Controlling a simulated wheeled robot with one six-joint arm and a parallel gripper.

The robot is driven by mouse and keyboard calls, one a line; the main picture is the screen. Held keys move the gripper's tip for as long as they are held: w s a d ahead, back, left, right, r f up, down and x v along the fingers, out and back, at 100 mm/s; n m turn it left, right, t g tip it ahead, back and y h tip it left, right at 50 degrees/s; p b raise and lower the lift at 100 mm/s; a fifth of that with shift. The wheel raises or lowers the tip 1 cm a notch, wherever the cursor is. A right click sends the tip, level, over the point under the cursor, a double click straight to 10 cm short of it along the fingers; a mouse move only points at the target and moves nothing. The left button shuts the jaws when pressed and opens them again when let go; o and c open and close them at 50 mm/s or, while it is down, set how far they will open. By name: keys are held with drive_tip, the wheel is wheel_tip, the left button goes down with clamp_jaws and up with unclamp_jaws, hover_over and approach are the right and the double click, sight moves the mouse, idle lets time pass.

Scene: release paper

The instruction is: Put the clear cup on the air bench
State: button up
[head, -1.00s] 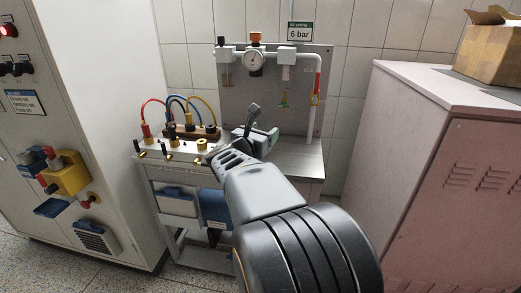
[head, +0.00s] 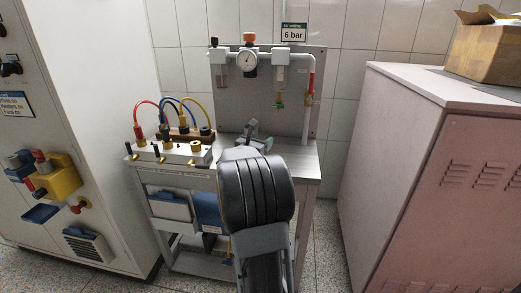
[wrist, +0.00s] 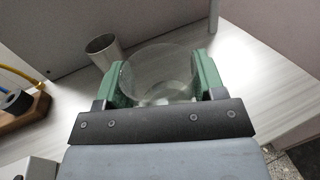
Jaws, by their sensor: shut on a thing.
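The clear cup (wrist: 158,68) is see-through and upright in the wrist view, between the green finger pads of my gripper (wrist: 163,80). The gripper is shut on it from both sides. The air bench (head: 304,161) has a pale streaked top, which also fills much of the wrist view (wrist: 262,92). The cup is over this top; I cannot tell whether its base touches. In the head view my gripper (head: 258,140) is at the bench top, partly hidden by my own arm, and the cup cannot be made out there.
A metal cup (wrist: 102,48) stands just left of the clear cup. A terminal block with coloured cables (head: 180,152) occupies the bench's left side. The back panel (head: 228,95) carries a gauge (head: 247,62) and pipes. Bare top lies to the right. A pink cabinet (head: 430,160) stands right.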

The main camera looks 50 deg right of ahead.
drive_tip(key=shift+f+b, duration=0.3)
drive_tip(key=shift+f, duration=1.3)
drive_tip(key=shift+f+b, duration=0.2)
drive_tip(key=shift+b, duration=0.1)
drive_tip(key=o, duration=1)
drive_tip(key=shift+r, duration=0.1)
